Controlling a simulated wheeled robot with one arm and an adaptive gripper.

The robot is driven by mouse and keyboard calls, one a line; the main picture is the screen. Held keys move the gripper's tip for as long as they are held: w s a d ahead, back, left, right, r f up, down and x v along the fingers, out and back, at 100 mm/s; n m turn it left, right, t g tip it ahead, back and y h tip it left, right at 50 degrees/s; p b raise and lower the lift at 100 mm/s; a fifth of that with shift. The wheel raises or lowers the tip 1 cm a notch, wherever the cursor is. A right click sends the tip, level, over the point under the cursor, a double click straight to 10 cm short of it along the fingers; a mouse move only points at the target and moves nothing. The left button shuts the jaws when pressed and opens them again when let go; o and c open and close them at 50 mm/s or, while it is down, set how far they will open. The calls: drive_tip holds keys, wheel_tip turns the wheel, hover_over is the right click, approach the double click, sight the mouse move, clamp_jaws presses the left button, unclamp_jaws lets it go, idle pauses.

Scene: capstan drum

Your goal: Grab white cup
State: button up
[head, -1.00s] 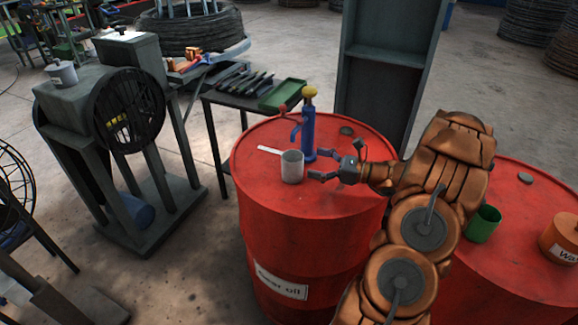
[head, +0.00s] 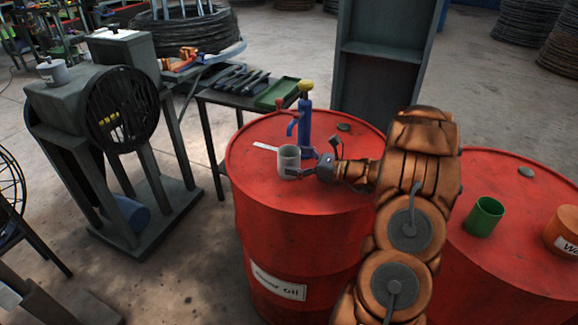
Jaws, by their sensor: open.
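The white cup (head: 289,160) looks light grey and stands upright on top of the red drum (head: 262,183) in the middle of the head view. My gripper (head: 296,163) is open at the cup's right side. One finger shows in front of the cup's lower right part, and the other is behind its right side. The cup seems to lie at least partly between the fingers. I cannot tell whether either finger touches it.
A blue pump with a yellow knob (head: 305,120) stands just behind the cup. A flat pale strip (head: 265,147) lies to its left. A green cup (head: 485,216) and an orange can (head: 563,231) stand on the right drum (head: 480,262). A grey shelf (head: 382,70) rises behind.

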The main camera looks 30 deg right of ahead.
drive_tip(key=shift+x, duration=0.85)
drive_tip(key=c, duration=1.4)
drive_tip(key=shift+r, duration=0.25)
